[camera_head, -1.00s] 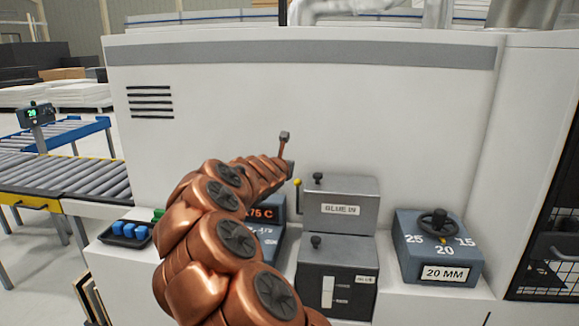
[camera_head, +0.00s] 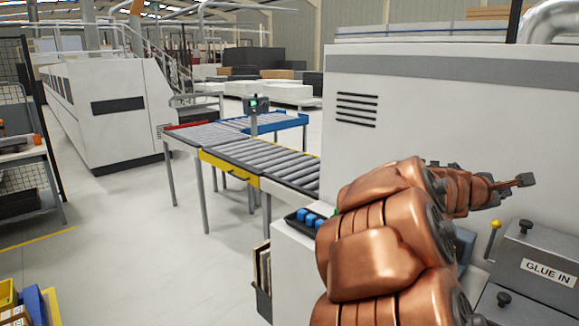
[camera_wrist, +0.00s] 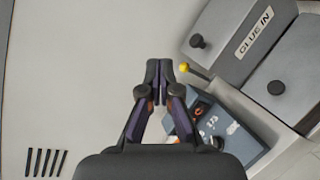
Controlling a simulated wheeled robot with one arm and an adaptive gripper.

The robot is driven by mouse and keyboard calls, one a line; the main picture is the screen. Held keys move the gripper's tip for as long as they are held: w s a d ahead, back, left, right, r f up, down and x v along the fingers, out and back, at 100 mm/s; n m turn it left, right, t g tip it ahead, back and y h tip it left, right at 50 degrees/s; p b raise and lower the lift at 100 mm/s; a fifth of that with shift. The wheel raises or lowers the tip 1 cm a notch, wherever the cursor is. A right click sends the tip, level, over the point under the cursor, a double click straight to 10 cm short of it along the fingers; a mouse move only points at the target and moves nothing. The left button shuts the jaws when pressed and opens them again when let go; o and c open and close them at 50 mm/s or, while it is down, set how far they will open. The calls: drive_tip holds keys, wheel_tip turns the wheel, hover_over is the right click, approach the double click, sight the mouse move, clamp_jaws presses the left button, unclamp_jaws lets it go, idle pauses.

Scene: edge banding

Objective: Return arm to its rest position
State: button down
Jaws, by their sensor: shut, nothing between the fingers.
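My arm is copper-coloured and reaches up from the lower right of the head view, in front of the white machine (camera_head: 415,105). My gripper (camera_wrist: 159,68) is at the middle of the wrist view, its two dark fingers together with nothing between them. In the head view the end of the arm is small and partly hidden behind my own links. The gripper is apart from the grey GLUE IN box (camera_wrist: 240,38) and from the yellow-tipped lever (camera_wrist: 184,67), which shows just right of the fingertips in the wrist view.
The GLUE IN box also shows at the head view's right edge (camera_head: 540,262). A black tray with blue pieces (camera_head: 308,218) sits on the machine's ledge. A roller conveyor (camera_head: 262,160) stands left of the machine. Open floor (camera_head: 160,245) lies at the left.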

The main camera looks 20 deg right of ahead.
drive_tip(key=s+a+f+m+g+y, duration=0.1)
drive_tip(key=s+a+f+m+y, duration=0.2)
drive_tip(key=a, duration=1.2)
drive_tip(key=s+a+f+m+g+y, duration=0.1)
drive_tip(key=s+a+f+m+y, duration=0.2)
drive_tip(key=s+a+f+y, duration=0.4)
drive_tip(key=s+a+f+m+g+y, duration=0.2)
drive_tip(key=s+a+f+y, duration=0.3)
drive_tip(key=a, duration=1.9)
drive_tip(key=s+f+m, duration=0.1)
drive_tip(key=s+f, duration=0.4)
drive_tip(key=f, duration=0.3)
drive_tip(key=shift+s+a+f, duration=0.2)
drive_tip(key=shift+s+a, duration=0.15)
drive_tip(key=shift+s, duration=0.05)
